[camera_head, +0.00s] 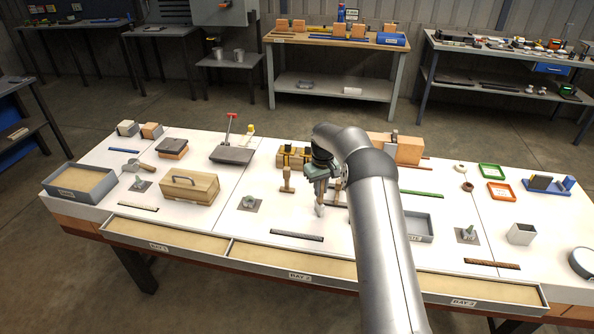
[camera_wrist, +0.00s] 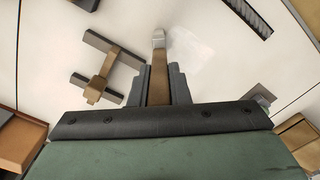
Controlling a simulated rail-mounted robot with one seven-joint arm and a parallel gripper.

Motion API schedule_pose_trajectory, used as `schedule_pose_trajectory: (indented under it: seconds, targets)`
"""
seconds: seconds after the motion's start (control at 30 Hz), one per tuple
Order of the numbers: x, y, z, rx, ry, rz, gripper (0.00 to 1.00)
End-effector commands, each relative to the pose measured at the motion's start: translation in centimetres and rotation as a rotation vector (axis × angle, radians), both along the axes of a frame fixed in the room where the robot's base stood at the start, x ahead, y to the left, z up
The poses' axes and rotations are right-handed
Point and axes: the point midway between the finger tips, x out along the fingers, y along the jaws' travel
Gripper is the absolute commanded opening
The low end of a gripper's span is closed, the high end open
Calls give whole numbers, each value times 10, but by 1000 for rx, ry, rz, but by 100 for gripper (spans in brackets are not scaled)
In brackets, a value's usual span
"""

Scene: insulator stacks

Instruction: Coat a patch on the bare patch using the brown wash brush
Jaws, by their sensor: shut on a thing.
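My gripper (camera_head: 319,185) is over the middle of the white table, its fingers shut on the brown handle of a brush (camera_wrist: 158,92). The brush points down, and its pale grey head (camera_wrist: 158,38) reaches past the fingertips; it also shows below my gripper in the head view (camera_head: 319,210). A faint whitish patch (camera_wrist: 190,48) lies on the tabletop right beside the brush head in the wrist view. I cannot tell whether the head touches the surface. My arm hides part of the table behind and right of my gripper.
A small green piece on a grey square (camera_head: 249,203) stands to the left, and a dark ruled strip (camera_head: 297,235) lies in front. A wooden box with a handle (camera_head: 189,187) and grey tray (camera_head: 80,182) are farther left.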

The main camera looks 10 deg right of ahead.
Motion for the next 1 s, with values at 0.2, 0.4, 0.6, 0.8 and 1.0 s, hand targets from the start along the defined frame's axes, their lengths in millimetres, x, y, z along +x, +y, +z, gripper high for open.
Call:
schedule_pose_trajectory:
  seconds: [0.2, 0.4, 0.6, 0.8, 1.0]
  targets:
    - [0, 0, 28, -1, 0, 1, 0]
    - [0, 0, 47, -1, -1, 1, 0]
    - [0, 1, 65, -1, 0, 2, 0]
    - [0, 1, 80, -1, -1, 3, 0]
    - [0, 1, 82, -1, 0, 3, 0]
